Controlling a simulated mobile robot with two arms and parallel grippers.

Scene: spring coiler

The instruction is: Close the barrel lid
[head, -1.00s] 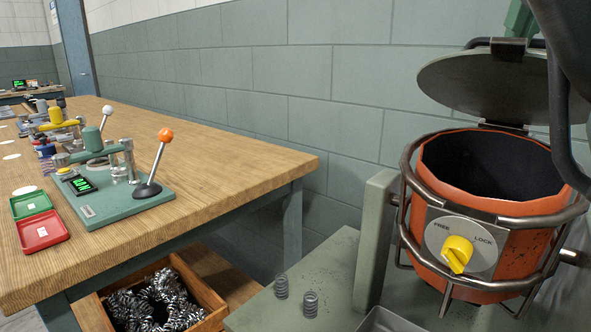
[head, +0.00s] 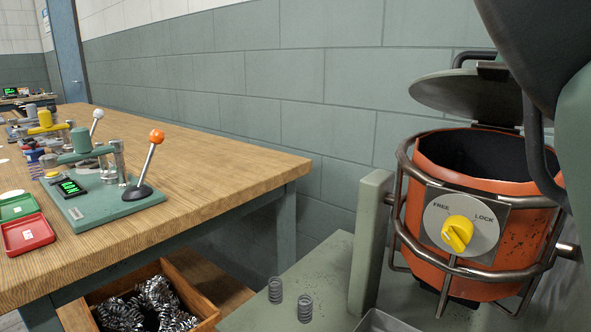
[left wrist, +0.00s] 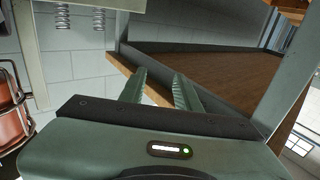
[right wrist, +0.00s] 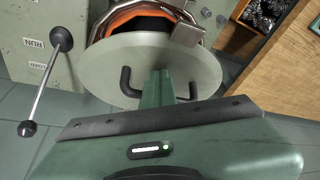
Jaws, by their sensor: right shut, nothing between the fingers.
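The orange barrel (head: 423,222) sits in a metal ring cage at the right of the head view, mouth up. Its round grey-green lid (head: 440,93) is raised and tilted over the mouth, leaving a dark gap. In the right wrist view the lid (right wrist: 105,62) covers most of the barrel (right wrist: 125,17). My right gripper (right wrist: 157,75) is shut and empty, by the lid's black handle (right wrist: 126,82); contact is unclear. My arm hides part of the lid in the head view. My left gripper (left wrist: 160,82) is open and empty, away from the barrel.
A yellow FREE/LOCK knob (head: 457,234) is on the barrel's front. A wooden bench (head: 215,165) with a lever press is at left. Small springs (head: 304,308) stand on the machine deck. A ball-ended lever (right wrist: 45,85) is left in the right wrist view.

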